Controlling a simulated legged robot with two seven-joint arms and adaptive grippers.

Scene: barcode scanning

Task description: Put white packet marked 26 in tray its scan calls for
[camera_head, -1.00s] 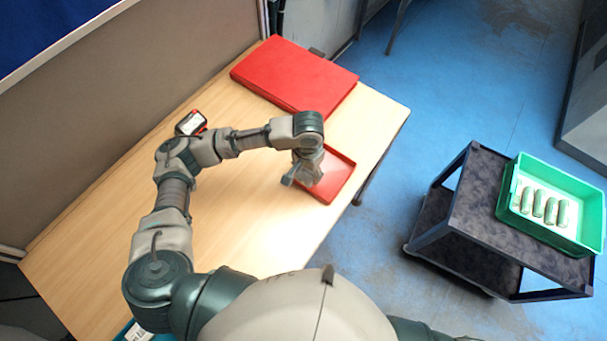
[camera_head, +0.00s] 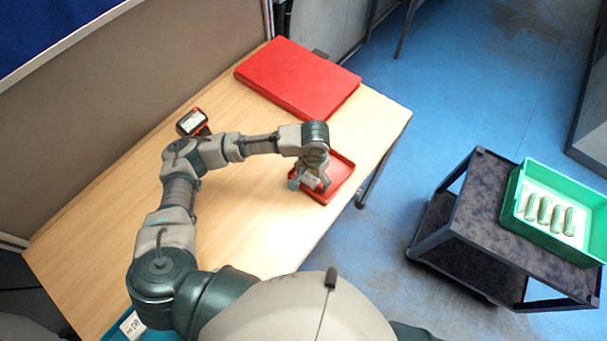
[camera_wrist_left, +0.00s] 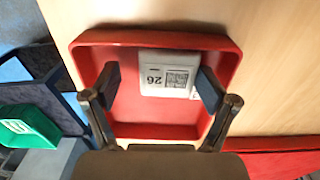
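The white packet marked 26 (camera_wrist_left: 152,63) lies flat inside the small red tray (camera_wrist_left: 190,130) in the left wrist view, label and square code facing up. The same red tray (camera_head: 345,188) is near the table's right edge in the head view, where my arm hides the packet. My left gripper (camera_wrist_left: 160,84) is open over the tray, one finger on each side of the packet; a clear gap shows at the left finger, while the right finger is close to it or touching. It also shows in the head view (camera_head: 309,185). My right gripper is out of view.
A black and red scanner (camera_head: 192,122) stands at the table's back. A large red box (camera_head: 298,78) lies at the far end. A teal tray (camera_head: 112,333) with a white item is at bottom left. A dark cart (camera_head: 470,215) holds a green crate (camera_head: 570,180) with several cylinders.

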